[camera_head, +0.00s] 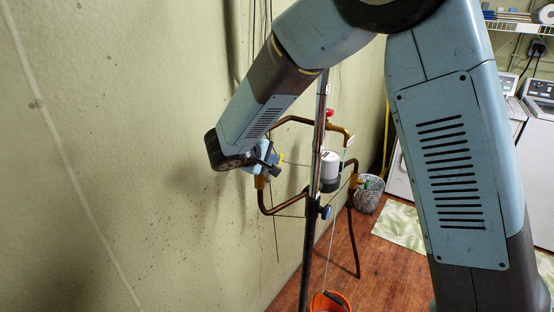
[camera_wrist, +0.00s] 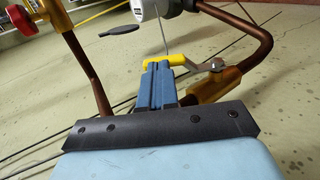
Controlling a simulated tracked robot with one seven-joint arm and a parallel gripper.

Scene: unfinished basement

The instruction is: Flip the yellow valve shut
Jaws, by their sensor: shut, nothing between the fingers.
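The yellow valve handle (camera_wrist: 182,62) shows in the wrist view just past my fingertips, joined by a small metal lever to a brass valve body (camera_wrist: 215,85) on a copper pipe. My gripper (camera_wrist: 158,66) is shut and empty, its blue fingers side by side with the tips at or very near the yellow handle. I cannot tell whether they touch. In the head view my gripper (camera_head: 271,164) is at the pipework by the wall, and a bit of the yellow handle (camera_head: 281,157) shows beside it. The brass body (camera_head: 260,182) is partly hidden below my gripper.
A red-handled valve (camera_head: 330,113) sits higher on the copper pipes. A white and grey cylinder (camera_head: 330,170) and a dark upright post (camera_head: 318,150) stand right of my gripper. An orange bucket (camera_head: 330,302) is below. The wall is close on the left.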

